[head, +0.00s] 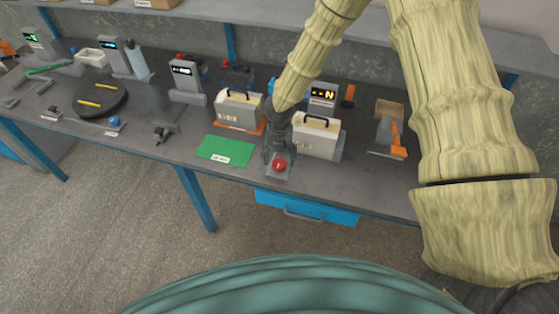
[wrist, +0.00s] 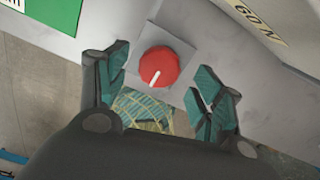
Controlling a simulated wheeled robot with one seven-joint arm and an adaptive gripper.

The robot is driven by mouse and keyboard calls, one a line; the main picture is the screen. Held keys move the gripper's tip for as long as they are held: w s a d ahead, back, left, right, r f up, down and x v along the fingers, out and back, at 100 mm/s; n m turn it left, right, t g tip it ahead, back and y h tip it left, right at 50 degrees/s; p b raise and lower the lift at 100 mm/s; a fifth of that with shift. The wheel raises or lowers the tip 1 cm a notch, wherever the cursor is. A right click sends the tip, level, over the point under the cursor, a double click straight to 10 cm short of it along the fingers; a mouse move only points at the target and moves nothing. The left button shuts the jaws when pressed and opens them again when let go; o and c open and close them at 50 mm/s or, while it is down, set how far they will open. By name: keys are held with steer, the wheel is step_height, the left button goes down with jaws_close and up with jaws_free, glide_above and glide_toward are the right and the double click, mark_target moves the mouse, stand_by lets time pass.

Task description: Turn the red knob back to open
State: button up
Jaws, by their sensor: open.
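The red knob (head: 279,165) sits on a small grey plate near the front edge of the workbench. In the wrist view the red knob (wrist: 159,67) is round with a white line on its face, pointing down and slightly left in the picture. My gripper (head: 279,152) is above the knob in the head view. In the wrist view my gripper (wrist: 160,90) is open, with one finger on each side of the knob and visible gaps between them. I cannot tell how high the fingertips are above the plate. No lettering around the knob is readable.
A green mat (head: 226,150) lies left of the knob. A pale battery case (head: 317,138) with a black handle stands close behind right; another case (head: 240,112) stands behind left. A blue drawer (head: 306,207) hangs under the bench's front edge.

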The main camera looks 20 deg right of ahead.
mark_target(280, 163)
step_height(280, 163, up, 9)
steer(key=shift+r, duration=0.2)
stand_by(0.6)
